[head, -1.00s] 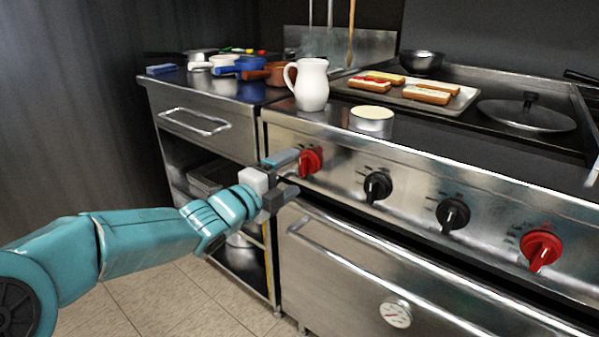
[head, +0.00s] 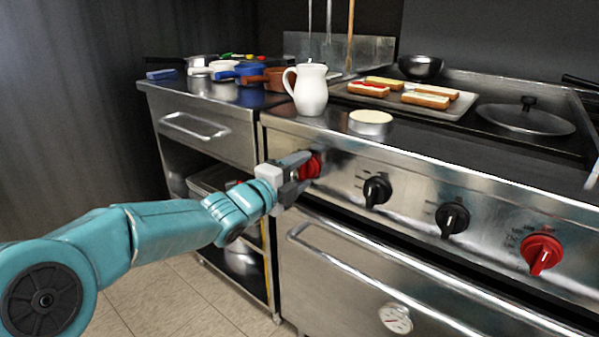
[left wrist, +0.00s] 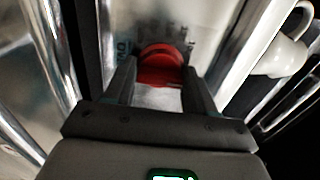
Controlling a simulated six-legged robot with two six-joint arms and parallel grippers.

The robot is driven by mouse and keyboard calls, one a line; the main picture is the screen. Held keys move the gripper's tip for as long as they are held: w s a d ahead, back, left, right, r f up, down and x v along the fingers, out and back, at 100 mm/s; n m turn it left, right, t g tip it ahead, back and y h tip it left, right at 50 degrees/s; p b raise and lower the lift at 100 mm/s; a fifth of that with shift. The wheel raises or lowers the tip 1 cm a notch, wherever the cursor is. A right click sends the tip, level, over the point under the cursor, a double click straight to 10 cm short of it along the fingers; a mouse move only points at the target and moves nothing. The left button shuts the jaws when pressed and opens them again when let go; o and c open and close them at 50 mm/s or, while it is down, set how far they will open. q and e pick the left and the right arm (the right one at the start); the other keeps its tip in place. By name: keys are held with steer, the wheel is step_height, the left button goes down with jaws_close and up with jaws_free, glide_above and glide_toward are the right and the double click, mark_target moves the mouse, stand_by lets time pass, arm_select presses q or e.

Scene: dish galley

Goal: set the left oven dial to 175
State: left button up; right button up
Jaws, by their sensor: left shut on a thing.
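The left oven dial (head: 310,167) is a red knob at the left end of the steel front panel. My left gripper (head: 303,170) is at this dial, shut on it. In the left wrist view the red dial (left wrist: 161,66) sits between the two dark fingers (left wrist: 160,85). The markings around the dial are partly hidden and too blurred to read, so its setting cannot be told. My right gripper is not in view.
Two black dials (head: 376,191) and another red dial (head: 541,252) are farther right on the panel. The oven door handle (head: 350,270) runs below. A white pitcher (head: 310,92) and a round tin (head: 370,123) stand on the ledge above.

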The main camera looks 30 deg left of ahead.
arm_select(q)
steer(key=shift+n, duration=0.3)
steer(key=n+p, duration=0.1)
steer(key=n, duration=0.4)
steer(key=shift+n, duration=0.3)
steer(key=n+p, duration=0.2)
steer(key=n, duration=0.3)
steer(key=n+p, duration=0.3)
steer(key=n, duration=0.3)
steer(key=shift+n, duration=0.3)
steer(key=shift+n+p, duration=0.7)
steer(key=shift+n, duration=1.3)
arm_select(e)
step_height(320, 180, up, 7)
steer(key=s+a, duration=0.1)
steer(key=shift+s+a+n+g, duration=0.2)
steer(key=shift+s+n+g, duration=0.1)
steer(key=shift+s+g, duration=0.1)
arm_select(q)
steer(key=shift+n, duration=0.3)
steer(key=o, duration=1)
